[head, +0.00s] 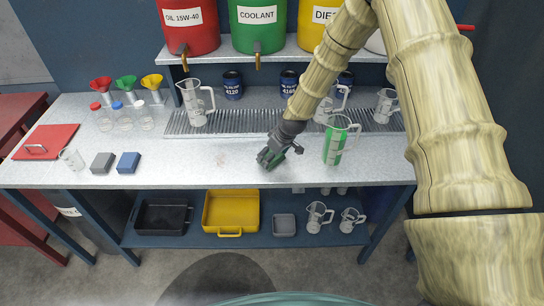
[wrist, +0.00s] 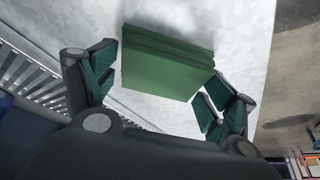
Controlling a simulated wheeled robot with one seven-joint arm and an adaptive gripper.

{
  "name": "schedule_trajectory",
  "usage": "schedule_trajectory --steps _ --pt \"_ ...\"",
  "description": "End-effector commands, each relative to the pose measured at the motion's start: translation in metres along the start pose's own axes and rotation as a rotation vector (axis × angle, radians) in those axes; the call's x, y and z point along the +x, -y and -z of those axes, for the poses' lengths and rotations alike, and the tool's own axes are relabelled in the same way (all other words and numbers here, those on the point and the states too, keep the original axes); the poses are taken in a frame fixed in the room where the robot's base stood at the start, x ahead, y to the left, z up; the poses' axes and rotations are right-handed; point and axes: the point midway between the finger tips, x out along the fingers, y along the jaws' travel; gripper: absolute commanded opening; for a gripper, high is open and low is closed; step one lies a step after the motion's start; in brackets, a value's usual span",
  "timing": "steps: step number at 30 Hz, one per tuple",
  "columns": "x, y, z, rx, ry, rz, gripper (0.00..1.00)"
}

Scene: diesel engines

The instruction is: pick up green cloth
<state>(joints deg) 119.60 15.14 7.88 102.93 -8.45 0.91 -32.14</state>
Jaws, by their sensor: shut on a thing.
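The green cloth (wrist: 168,62) is a folded, block-like stack. In the wrist view it lies between the two fingers of my gripper (wrist: 165,90), which is shut on it. In the head view my gripper (head: 270,158) is low over the front middle of the grey workbench (head: 215,165), and only a bit of green shows at its fingers. I cannot tell whether the cloth still touches the bench.
A jug with green liquid (head: 335,145) stands just right of my gripper. Behind is a drain grate (head: 245,122) with clear jugs on it. Grey (head: 103,163) and blue (head: 128,162) folded cloths lie to the left. The bench between them and my gripper is clear.

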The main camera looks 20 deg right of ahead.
Motion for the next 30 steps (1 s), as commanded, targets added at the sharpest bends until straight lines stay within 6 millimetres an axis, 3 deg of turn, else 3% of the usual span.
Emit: schedule_trajectory --steps 15,30 --pt "-0.032 0.001 0.013 -0.001 -0.001 0.000 0.57" --pt "-0.069 0.073 -0.058 -0.002 0.000 0.000 0.57"
